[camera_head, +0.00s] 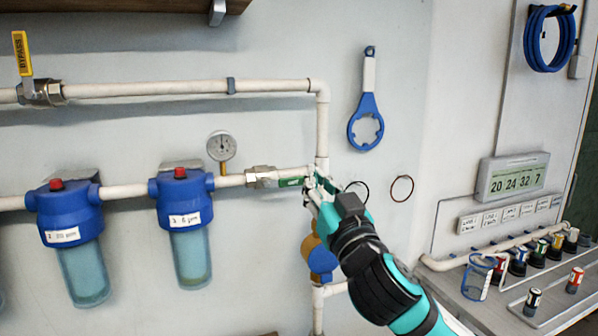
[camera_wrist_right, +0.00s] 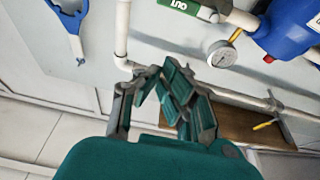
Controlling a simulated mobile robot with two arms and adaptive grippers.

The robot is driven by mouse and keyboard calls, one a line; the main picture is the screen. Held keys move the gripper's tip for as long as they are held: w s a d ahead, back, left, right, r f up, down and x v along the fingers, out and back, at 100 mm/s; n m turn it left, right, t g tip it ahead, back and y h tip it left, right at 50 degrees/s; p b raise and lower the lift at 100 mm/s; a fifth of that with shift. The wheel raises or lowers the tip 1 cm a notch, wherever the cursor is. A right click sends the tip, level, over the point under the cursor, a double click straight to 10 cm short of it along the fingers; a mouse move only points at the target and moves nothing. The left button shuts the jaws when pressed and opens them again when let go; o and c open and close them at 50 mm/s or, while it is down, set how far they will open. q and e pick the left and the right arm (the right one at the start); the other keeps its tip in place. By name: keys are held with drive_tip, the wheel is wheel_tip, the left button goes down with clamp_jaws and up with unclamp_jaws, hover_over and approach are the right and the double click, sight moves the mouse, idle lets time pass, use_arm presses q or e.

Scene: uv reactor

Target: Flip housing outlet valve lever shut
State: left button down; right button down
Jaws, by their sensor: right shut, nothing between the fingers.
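The housing outlet valve (camera_head: 262,178) is a metal body on the lower white pipe, right of the 5 µm housing. Its green lever (camera_head: 290,181) lies along the pipe, pointing right. In the right wrist view the green lever (camera_wrist_right: 188,8), marked OUT, shows at the top edge. My right gripper (camera_head: 309,183) is shut and empty, with its fingertips close to the lever's right end in the head view. I cannot tell whether they touch. In the wrist view the fingertips (camera_wrist_right: 160,76) appear apart from the lever. My left gripper is not in view.
A yellow BYPASS lever (camera_head: 22,54) stands upright at upper left. A blue housing wrench (camera_head: 367,118) hangs on the wall. A bench with bottles and a beaker (camera_head: 478,276) is at right.

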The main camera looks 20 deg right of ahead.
wheel_tip(320, 180, up, 4)
drive_tip(key=p, duration=0.5)
hover_over(290, 182)
drive_tip(key=s+d, duration=0.1)
drive_tip(key=s, duration=0.1)
wheel_tip(290, 182, down, 5)
drive_tip(key=shift+d+r, duration=0.1)
drive_tip(key=shift+d, duration=0.05)
drive_tip(key=shift+w, duration=0.1)
